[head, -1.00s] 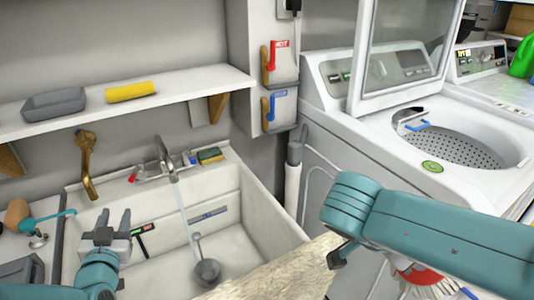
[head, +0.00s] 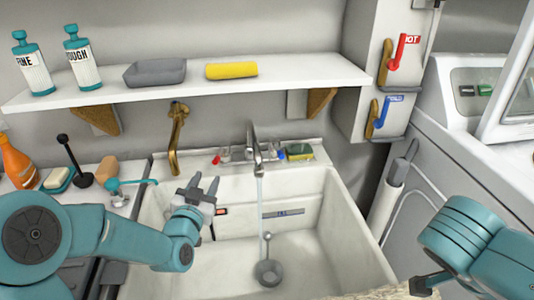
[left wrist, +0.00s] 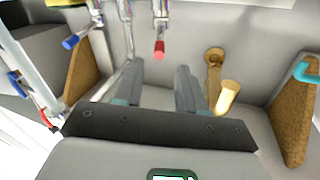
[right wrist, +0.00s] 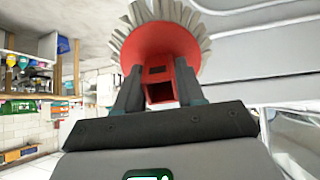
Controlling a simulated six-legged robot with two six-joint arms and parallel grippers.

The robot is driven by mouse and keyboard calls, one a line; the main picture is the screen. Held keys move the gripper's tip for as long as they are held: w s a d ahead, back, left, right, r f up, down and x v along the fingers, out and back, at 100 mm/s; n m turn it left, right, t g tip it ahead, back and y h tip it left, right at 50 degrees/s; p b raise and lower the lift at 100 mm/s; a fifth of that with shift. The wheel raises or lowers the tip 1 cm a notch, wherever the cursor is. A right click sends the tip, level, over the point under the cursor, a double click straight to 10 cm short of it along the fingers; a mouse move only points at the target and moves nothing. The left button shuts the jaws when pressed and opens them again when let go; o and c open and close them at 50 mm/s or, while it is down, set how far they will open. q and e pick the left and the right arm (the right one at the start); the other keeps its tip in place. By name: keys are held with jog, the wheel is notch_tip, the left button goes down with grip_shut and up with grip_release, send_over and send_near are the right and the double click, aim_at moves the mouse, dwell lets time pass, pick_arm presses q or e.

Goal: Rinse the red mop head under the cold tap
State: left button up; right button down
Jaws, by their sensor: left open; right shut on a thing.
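The sink faucet (head: 254,145) stands at the back of the white sink (head: 345,215), with a thin stream of water (head: 260,195) falling from its spout. Its red-tipped handle (left wrist: 159,48) and blue-tipped handle (left wrist: 71,41) show in the left wrist view. My left gripper (head: 203,190) is open and empty over the sink's left part, left of the stream and apart from the faucet. The red mop head (right wrist: 165,45), with pale strands, is held in my right gripper (right wrist: 160,90).
A shelf (head: 300,75) holds two bottles, a grey tray (head: 155,72) and a yellow roll (head: 231,70). A brass tap (head: 177,135) is on the wall. Red and blue valve levers (head: 395,52) are on a cabinet. A washer (head: 440,165) stands right. A grey plunger-like object (head: 267,270) stands in the sink.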

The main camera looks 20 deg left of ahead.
aim_at(222, 151)
pick_arm(q)
jog(key=w, duration=0.3)
jog(key=w+a, duration=0.1)
jog(key=w, duration=0.7)
jog(key=shift+a, duration=0.25)
grip_shut()
